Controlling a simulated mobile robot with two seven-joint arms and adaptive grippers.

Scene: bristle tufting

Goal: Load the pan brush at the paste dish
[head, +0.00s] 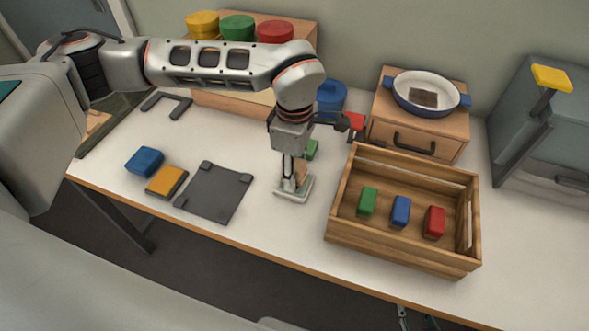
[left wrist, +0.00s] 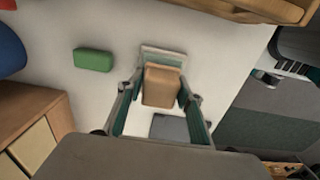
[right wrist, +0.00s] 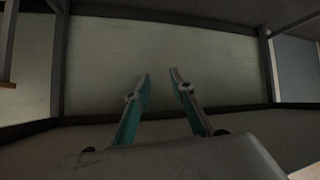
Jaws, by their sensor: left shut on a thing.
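My left gripper (head: 291,182) points down over the table, shut on a tan wooden block, which I take to be the pan brush (left wrist: 161,86). The brush also shows partly behind the fingers in the head view (head: 301,171). A pale, square, shallow piece, seemingly the paste dish (head: 293,196), is right under the gripper; it also shows at the brush's far end in the left wrist view (left wrist: 162,52). I cannot tell whether the brush touches it; bristles and paste are hidden. My right gripper (right wrist: 158,80) is open and empty, low at the table's front edge in the head view.
A wooden crate (head: 349,214) with green, blue and red blocks stands close on the right. A dark plate (head: 215,192), an orange block (head: 167,181) and a blue block (head: 145,161) lie left. A blue-rimmed pan (head: 425,108) sits on a drawer box behind.

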